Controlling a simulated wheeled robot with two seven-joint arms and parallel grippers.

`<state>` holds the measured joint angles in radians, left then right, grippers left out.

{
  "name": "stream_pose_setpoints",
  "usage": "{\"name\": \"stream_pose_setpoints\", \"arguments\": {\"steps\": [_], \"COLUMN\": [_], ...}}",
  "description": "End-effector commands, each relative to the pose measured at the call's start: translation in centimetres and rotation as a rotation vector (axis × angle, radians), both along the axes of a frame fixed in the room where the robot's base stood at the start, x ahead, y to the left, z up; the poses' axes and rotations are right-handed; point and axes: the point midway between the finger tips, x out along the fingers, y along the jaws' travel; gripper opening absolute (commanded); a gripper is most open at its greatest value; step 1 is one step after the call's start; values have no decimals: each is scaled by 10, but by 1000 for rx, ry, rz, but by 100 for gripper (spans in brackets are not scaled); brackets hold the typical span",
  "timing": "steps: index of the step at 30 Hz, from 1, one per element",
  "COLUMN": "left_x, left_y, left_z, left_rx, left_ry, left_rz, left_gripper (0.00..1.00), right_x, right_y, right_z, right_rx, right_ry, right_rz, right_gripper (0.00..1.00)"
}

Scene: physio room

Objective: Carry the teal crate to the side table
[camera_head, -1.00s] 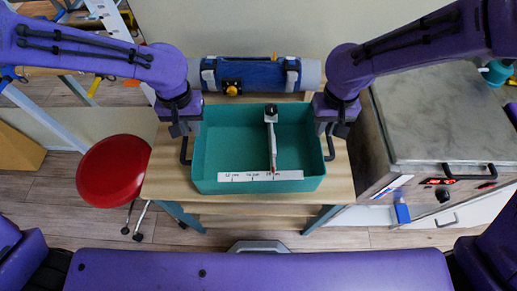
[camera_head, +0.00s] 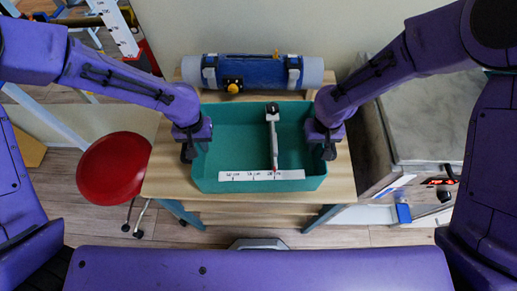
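The teal crate (camera_head: 233,185) stands level on a light wooden table (camera_head: 166,175) in the middle of the head view. A grey-white tool with a dark knob (camera_head: 272,140) lies inside it, and a white strip with markings (camera_head: 262,175) runs along its near wall. My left gripper (camera_head: 188,152) is at the crate's left wall, pointing down over the side handle. My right gripper (camera_head: 329,150) is at the right wall in the same way. The grippers cover the handles and their fingertips are too dark and small to tell whether they are closed on them.
A rolled mat with a blue wrap (camera_head: 252,73) lies behind the crate. A red stool (camera_head: 112,168) stands left of the table. A metal unit with a marble-like top (camera_head: 425,115) stands close on the right. A wall is behind.

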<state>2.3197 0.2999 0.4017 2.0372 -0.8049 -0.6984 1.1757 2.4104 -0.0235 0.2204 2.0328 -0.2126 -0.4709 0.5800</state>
Motion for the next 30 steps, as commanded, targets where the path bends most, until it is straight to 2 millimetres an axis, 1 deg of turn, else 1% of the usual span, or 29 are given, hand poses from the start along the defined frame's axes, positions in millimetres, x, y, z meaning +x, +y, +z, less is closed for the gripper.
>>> {"name": "stream_pose_setpoints", "arguments": {"steps": [1,3,30], "left_x": [0,0,0], "left_y": [0,0,0], "left_z": [0,0,1], "left_rx": [0,0,0], "left_ry": [0,0,0], "left_rz": [0,0,0], "left_gripper": [18,0,0], "right_x": [0,0,0], "right_y": [0,0,0], "right_z": [0,0,1], "right_rx": [0,0,0], "right_ry": [0,0,-1], "right_rz": [0,0,0], "right_gripper": [18,0,0]}}
